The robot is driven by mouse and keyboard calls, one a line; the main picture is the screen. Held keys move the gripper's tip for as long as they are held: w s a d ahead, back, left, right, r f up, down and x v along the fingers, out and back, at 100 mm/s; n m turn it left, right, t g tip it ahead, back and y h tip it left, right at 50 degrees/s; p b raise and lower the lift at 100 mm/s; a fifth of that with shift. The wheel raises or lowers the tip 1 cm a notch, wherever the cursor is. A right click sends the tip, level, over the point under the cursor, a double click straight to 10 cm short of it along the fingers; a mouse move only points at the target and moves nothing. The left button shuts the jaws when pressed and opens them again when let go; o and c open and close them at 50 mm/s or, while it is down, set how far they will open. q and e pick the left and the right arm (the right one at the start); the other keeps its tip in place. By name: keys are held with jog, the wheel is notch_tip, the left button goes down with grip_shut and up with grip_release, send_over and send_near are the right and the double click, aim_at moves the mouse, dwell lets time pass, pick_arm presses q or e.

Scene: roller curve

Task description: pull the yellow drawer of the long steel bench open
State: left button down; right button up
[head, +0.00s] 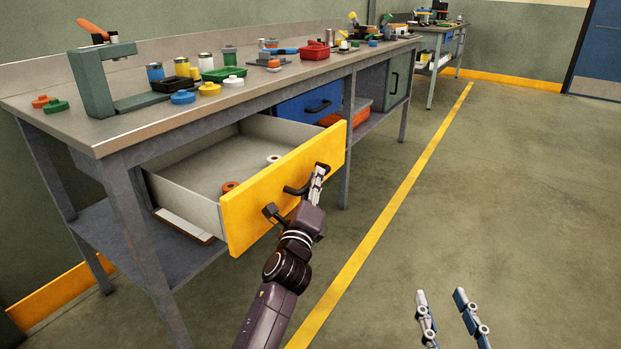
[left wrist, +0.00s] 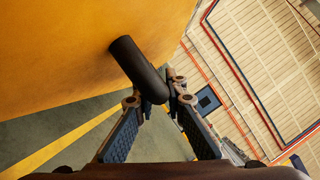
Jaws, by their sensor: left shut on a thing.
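The yellow drawer (head: 285,185) of the long steel bench (head: 230,98) stands well out from under the bench top, its grey inside showing. An orange ring (head: 230,187) and a white ring (head: 273,159) lie in it. My left gripper (head: 318,178) is at the drawer's black handle (head: 295,190) and shut on it. In the left wrist view the handle (left wrist: 137,66) runs from the yellow front (left wrist: 70,50) to between the fingertips (left wrist: 158,100). My right gripper (head: 441,294) is open and empty over the floor at the lower right.
Cans, trays and tools, including a green press frame (head: 90,82), stand on the bench top. A blue drawer (head: 310,102) and a green cabinet door (head: 397,75) are further along. The floor right of the yellow line (head: 385,220) is clear.

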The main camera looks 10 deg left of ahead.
pick_arm(q)
jog(key=shift+s+d+f, duration=0.15)
jog(key=shift+s+d, duration=0.1)
jog(key=shift+d, duration=0.45)
pick_arm(e)
jog(key=shift+s+d+r, duration=0.15)
jog(key=shift+d, duration=0.25)
pick_arm(q)
jog(key=c, duration=2)
grip_release()
jog(key=shift+o, duration=0.2)
jog(key=v, duration=1.2)
